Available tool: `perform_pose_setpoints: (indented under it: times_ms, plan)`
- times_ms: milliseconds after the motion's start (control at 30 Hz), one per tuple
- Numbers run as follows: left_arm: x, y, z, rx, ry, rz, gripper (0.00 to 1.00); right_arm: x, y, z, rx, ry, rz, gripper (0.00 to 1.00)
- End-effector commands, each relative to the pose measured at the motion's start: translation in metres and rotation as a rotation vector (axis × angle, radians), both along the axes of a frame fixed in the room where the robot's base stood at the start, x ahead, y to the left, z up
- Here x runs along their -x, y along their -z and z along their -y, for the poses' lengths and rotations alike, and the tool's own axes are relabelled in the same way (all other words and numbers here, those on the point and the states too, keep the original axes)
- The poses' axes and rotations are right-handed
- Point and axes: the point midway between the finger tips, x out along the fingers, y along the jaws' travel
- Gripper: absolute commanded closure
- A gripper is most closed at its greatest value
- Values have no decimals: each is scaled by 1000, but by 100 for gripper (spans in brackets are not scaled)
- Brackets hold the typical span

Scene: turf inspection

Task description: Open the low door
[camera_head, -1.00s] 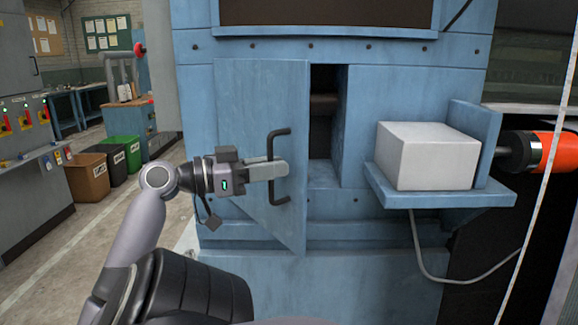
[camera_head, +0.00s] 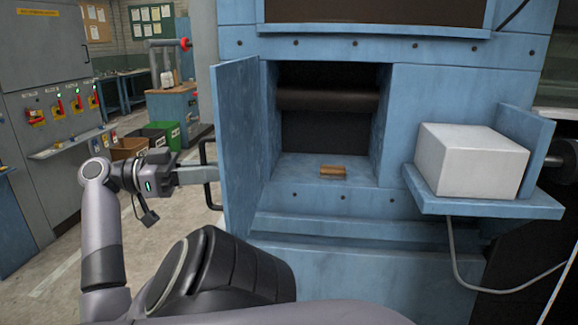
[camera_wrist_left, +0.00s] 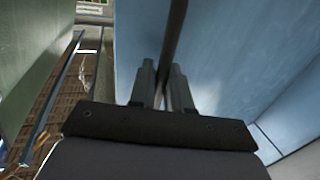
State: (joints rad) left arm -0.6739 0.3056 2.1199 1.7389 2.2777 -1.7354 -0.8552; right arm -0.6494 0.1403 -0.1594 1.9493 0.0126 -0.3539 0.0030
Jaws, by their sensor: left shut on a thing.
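The low blue door (camera_head: 241,150) of the blue machine stands wide open, swung out to the left on its left side. Its black handle (camera_head: 207,175) is on the door's outer face, partly hidden behind the door's edge. My left gripper (camera_head: 203,175) is shut on that handle. In the left wrist view the two fingers (camera_wrist_left: 160,88) close around the dark handle bar (camera_wrist_left: 174,45), beside the blue door face (camera_wrist_left: 225,55). The opening shows a dark roller (camera_head: 325,99) and a small brown block (camera_head: 333,171) on its floor. My right gripper is not in view.
A blue shelf (camera_head: 490,207) with a white box (camera_head: 470,160) juts out right of the opening. A grey control cabinet (camera_head: 55,110) stands at the left. Bins (camera_head: 165,134) stand farther back. Bare floor lies left of the door.

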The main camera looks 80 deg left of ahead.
Motion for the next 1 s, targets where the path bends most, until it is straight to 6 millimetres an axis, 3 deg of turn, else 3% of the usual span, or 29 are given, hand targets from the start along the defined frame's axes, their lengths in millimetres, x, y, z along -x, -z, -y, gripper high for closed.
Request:
perform_pose_setpoints:
  times_ms: [400,933,967,1000]
  plan:
    - [26,1,-12,4,91,-5,100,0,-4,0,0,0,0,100]
    - [29,2,-13,5,102,-7,100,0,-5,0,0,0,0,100]
    - [29,2,-13,5,101,-7,73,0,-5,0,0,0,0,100]
    - [29,2,-13,4,101,-6,70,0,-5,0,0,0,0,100]
